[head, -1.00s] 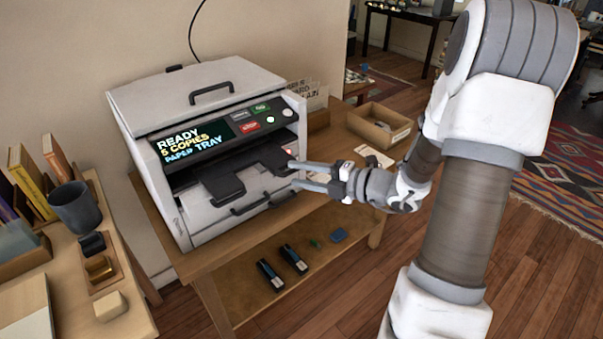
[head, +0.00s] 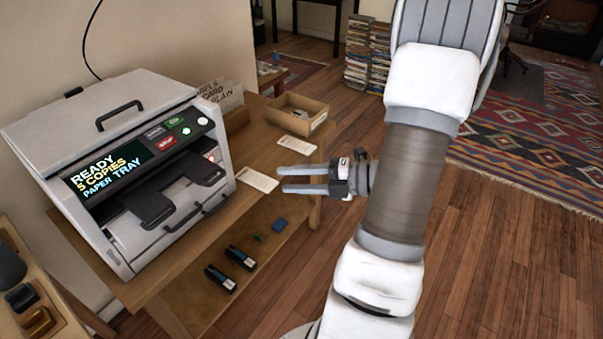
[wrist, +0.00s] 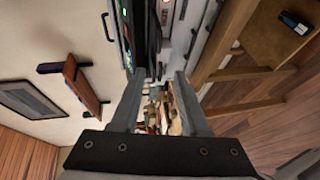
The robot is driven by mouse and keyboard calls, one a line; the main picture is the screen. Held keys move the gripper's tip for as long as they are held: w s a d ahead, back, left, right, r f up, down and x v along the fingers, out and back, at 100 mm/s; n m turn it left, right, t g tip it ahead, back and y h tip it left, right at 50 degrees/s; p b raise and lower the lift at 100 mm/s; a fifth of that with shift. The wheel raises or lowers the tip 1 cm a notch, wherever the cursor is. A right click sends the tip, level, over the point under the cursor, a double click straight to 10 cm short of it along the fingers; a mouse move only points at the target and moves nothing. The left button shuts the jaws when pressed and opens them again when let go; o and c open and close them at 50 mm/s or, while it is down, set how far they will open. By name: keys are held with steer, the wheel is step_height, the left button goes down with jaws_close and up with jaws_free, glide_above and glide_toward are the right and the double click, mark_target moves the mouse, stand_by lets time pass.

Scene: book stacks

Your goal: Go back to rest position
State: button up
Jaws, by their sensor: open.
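My gripper (head: 281,178) is open and empty in the head view, held in the air to the right of the copier, with its fingers pointing left. It also shows in the wrist view (wrist: 157,88), with its two fingers spread apart and nothing between them. The copier (head: 63,133) is a pale grey machine on a wooden table at the left. Its screen (head: 110,168) reads "READY 5 COPIES PAPER TRAY". The gripper is clear of the copier and its dark trays (head: 201,169).
The wooden table (head: 262,157) bears cards (head: 256,180) and an open box (head: 296,119). Its lower shelf (head: 190,292) holds two dark staplers (head: 221,278) and small items. Stacked books (head: 368,55) and a patterned rug (head: 520,140) lie beyond. The wooden floor (head: 490,250) at right is free.

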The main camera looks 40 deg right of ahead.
steer(key=shift+v, duration=0.95)
